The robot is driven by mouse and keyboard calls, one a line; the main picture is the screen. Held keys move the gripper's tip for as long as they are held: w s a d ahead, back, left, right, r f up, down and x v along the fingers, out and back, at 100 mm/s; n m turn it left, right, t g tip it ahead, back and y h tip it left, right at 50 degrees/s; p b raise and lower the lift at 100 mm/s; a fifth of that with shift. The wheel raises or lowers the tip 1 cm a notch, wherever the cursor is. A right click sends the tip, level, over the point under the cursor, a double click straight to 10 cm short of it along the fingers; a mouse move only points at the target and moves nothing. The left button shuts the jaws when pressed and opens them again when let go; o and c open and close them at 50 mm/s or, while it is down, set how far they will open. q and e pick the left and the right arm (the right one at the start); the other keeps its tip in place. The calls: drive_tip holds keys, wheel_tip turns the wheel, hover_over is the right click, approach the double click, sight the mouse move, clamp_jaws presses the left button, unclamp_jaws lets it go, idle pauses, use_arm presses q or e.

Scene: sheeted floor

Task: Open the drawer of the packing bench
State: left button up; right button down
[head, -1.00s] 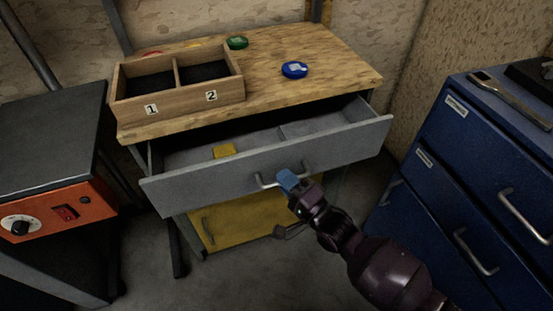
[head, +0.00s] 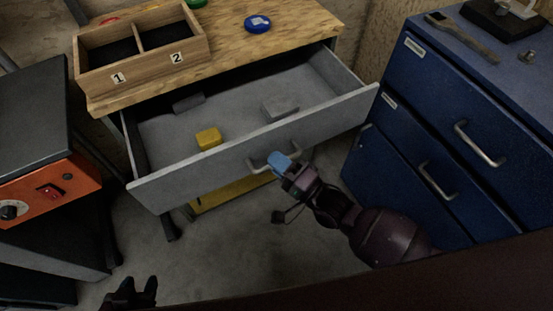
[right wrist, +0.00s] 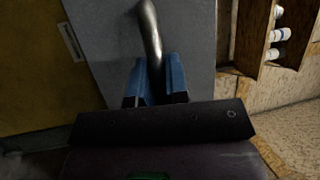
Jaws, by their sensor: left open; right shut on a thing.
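The packing bench (head: 240,45) has a wooden top. Its grey drawer (head: 200,178) is pulled well out, with its inside showing. A yellow block (head: 208,138) and a grey block (head: 280,107) lie in it. My right gripper (head: 275,160) is shut on the drawer's metal handle (head: 258,167). In the right wrist view, the blue fingertips (right wrist: 155,85) close around the handle bar (right wrist: 150,30). My left gripper (head: 133,292) is at the bottom left, open and empty, low and apart from the bench.
A two-part wooden box (head: 150,55) marked 1 and 2 and a blue disc (head: 257,24) are on the bench. A blue cabinet (head: 450,130) stands close on the right. An orange-fronted unit (head: 50,190) stands left. Bare floor (head: 220,250) lies in front.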

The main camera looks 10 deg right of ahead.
drive_tip(key=c, duration=1.1)
unclamp_jaws()
drive_tip(key=v, duration=1)
drive_tip(key=shift+s+d+f, duration=0.1)
drive_tip(key=shift+s+d, duration=0.15)
drive_tip(key=shift+s, duration=0.05)
